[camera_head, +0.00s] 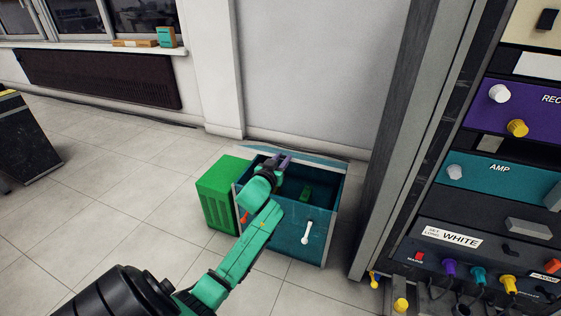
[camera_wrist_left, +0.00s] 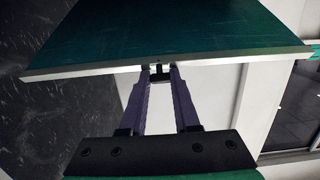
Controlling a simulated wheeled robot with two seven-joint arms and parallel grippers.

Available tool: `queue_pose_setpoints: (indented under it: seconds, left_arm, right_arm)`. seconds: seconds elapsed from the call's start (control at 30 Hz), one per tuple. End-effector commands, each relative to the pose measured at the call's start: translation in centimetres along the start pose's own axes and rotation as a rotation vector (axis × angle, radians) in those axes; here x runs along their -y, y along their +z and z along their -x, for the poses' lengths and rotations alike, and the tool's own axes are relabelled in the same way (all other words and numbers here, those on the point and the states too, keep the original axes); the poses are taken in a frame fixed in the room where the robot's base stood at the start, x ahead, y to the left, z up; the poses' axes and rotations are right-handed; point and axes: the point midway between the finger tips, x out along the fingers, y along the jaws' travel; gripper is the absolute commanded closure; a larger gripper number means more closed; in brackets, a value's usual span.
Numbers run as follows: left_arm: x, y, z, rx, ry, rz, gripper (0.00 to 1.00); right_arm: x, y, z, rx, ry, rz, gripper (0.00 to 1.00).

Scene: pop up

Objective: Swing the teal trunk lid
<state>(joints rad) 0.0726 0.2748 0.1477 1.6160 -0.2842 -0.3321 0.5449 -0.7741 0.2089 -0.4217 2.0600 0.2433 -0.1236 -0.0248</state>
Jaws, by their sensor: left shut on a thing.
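The teal trunk (camera_head: 292,235) stands on the tiled floor at the middle of the head view, with its top open and a dark inside. Its lid (camera_head: 318,156) is raised at the back and shows as a thin, nearly edge-on strip. In the left wrist view the teal lid (camera_wrist_left: 170,32) fills the top, with a pale metal edge across it. My left gripper (camera_head: 284,160) reaches over the trunk to the lid. In the left wrist view the purple fingers of my left gripper (camera_wrist_left: 159,72) are shut at the lid's edge. My right gripper is not in view.
A green crate (camera_head: 219,190) stands against the trunk's left side. A tall rack (camera_head: 405,140) with coloured panels stands close on the right. The wall is behind the trunk.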

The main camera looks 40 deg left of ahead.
Motion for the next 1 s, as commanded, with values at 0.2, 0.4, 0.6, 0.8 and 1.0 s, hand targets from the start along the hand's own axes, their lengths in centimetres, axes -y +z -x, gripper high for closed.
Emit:
queue_pose_setpoints:
  seconds: [0.2,0.4,0.6,0.8,1.0]
  left_arm:
    - [-0.1,-1.8,-0.8,0.009,0.001,0.001,1.0]
    - [-0.1,-2.4,-1.1,0.008,0.001,0.001,1.0]
    - [-0.1,-2.4,-1.1,0.008,0.002,0.001,1.0]
    - [-0.1,-3.5,-1.8,0.006,0.002,0.001,1.0]
    - [-0.1,-4.9,-3.0,0.006,0.002,0.002,1.0]
  right_arm:
    - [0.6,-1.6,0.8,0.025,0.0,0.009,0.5]
    - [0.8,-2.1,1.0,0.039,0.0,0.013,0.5]
    - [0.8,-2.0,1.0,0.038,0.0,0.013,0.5]
    - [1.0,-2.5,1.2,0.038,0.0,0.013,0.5]
    - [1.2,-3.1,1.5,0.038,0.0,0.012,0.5]
